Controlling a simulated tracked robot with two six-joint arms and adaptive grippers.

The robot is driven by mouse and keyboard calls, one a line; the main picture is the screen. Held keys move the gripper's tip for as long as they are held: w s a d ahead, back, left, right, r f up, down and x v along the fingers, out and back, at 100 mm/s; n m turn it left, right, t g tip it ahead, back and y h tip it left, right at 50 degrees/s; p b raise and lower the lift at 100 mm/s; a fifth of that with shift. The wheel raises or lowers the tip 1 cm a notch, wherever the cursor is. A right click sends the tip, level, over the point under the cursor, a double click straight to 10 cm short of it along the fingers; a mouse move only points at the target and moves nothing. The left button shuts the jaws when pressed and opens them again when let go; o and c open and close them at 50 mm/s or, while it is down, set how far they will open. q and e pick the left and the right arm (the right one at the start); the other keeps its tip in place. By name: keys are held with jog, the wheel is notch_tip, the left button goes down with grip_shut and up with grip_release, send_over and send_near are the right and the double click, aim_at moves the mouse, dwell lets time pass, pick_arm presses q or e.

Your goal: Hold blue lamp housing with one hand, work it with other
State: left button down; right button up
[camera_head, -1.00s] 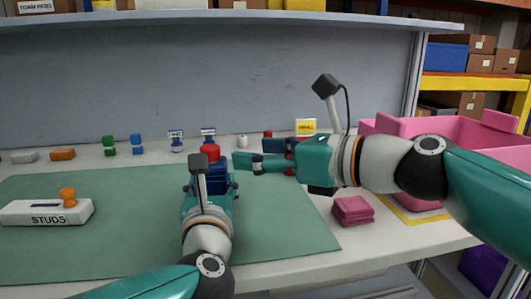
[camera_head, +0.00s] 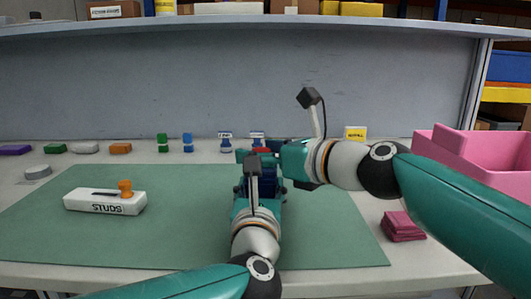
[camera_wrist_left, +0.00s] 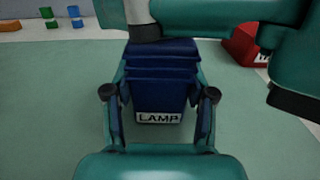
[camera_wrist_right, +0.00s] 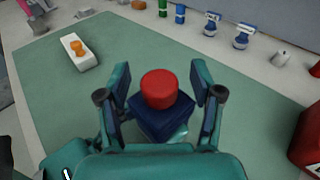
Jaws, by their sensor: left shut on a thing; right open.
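The blue lamp housing (camera_wrist_left: 163,80), labelled LAMP, stands upright between the fingers of my left gripper (camera_wrist_left: 160,100), which is shut on it. In the head view my left gripper (camera_head: 258,188) holds it over the green mat, and my own arm hides most of it. A red round cap (camera_wrist_right: 158,88) sits on top of the housing. My right gripper (camera_wrist_right: 160,75) is open, with its fingers on either side of the cap and apart from it. In the head view the right gripper (camera_head: 264,156) is directly above the housing.
A white STUDS block (camera_head: 105,203) with an orange knob stands on the green mat (camera_head: 150,240) at left. Several small coloured parts line the back. A pink cloth stack (camera_head: 402,226) and a pink bin (camera_head: 470,165) are at right. A red box (camera_wrist_right: 307,142) stands nearby.

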aim_at(261, 149)
jog(key=c, duration=1.2)
jog(key=shift+c, duration=0.2)
jog(key=shift+r, duration=3.05)
pick_arm(q)
jog(key=shift+c, duration=1.4)
grip_release()
